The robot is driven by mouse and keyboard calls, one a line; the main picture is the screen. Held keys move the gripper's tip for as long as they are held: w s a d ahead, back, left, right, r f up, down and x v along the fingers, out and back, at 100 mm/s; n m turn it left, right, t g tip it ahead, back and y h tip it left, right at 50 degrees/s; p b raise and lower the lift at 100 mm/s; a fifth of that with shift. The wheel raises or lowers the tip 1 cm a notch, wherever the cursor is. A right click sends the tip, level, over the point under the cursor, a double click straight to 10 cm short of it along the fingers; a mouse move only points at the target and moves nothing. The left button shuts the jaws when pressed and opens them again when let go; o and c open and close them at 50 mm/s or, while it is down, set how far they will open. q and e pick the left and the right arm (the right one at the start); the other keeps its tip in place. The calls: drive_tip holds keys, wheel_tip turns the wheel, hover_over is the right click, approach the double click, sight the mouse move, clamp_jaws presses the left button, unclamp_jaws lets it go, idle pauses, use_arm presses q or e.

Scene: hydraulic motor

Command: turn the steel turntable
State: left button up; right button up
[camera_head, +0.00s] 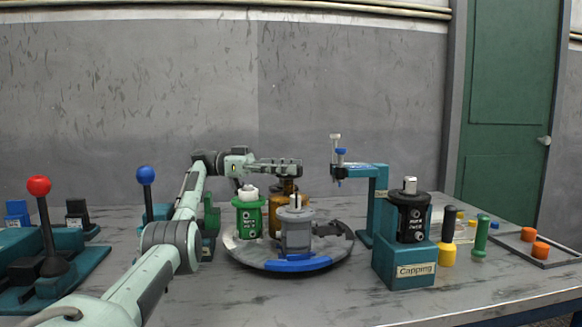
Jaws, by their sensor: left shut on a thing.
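The steel turntable (245,256) is a round metal disc on the table, in the middle of the head view, with a blue section (292,263) on its front rim. A green motor body (249,216) with a white top, a grey motor body (295,232) and an amber-brown motor body (304,201) stand upright on it, the amber one at the back. My left gripper (292,168) reaches in level over the back of the disc and is shut at the top of the amber body. The exact contact is hidden. My right gripper is out of view.
A teal capping stand (404,264) holding a black motor (408,218) stands right of the turntable. Levers with a red knob (39,186) and a blue knob (146,175) stand left.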

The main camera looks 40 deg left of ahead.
use_arm(q)
drive_tip(key=shift+d+f, duration=0.1)
drive_tip(key=shift+f, duration=0.05)
drive_tip(key=o, duration=1.7)
wheel_tip(320, 180, up, 10)
drive_tip(key=shift+r, duration=0.1)
